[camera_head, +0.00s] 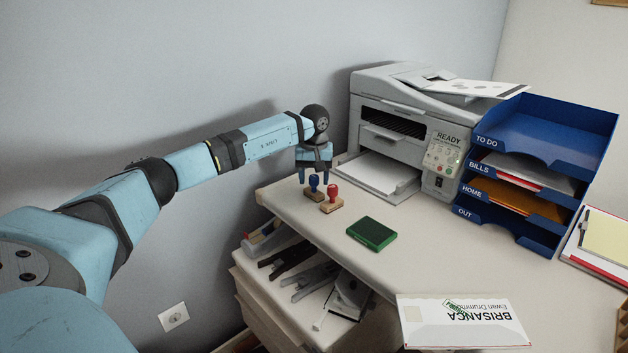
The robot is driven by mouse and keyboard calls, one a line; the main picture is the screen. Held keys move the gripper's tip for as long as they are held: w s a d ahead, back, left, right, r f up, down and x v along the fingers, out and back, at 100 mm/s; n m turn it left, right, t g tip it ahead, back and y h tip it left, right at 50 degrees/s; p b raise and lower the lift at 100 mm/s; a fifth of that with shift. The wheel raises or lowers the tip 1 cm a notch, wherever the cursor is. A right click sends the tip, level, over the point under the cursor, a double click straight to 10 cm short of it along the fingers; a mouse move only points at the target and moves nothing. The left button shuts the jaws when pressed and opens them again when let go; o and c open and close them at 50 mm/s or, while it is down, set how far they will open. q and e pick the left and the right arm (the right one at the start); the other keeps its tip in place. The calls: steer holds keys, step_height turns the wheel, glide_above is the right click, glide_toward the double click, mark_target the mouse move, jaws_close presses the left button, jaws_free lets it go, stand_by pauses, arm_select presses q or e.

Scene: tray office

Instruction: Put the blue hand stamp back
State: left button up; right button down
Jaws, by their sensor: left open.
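The blue hand stamp (314,184) stands upright on the desk near its left back corner, on a wooden base. A hand stamp with a red knob (332,191) stands close beside it, to the right and a little nearer. My left gripper (313,180) points down at the blue stamp with its fingers apart. The fingertips are close around or just behind the blue knob; I cannot tell whether they touch it. A green stamp pad (371,234) lies on the desk to the right. My right gripper is not in view.
A printer (415,125) stands behind, right of my left gripper, with a paper tray sticking out. A blue letter tray stack (545,135) stands right of it. An envelope (465,322) lies at the front edge. An open drawer (300,290) holds several tools.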

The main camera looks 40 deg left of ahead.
mark_target(314, 176)
arm_select(q)
step_height(314, 176, up, 6)
steer(key=shift+r+p, duration=0.25)
steer(key=shift+p, duration=0.7)
step_height(314, 176, up, 4)
steer(key=shift+r+p, duration=0.2)
steer(key=shift+p, duration=0.4)
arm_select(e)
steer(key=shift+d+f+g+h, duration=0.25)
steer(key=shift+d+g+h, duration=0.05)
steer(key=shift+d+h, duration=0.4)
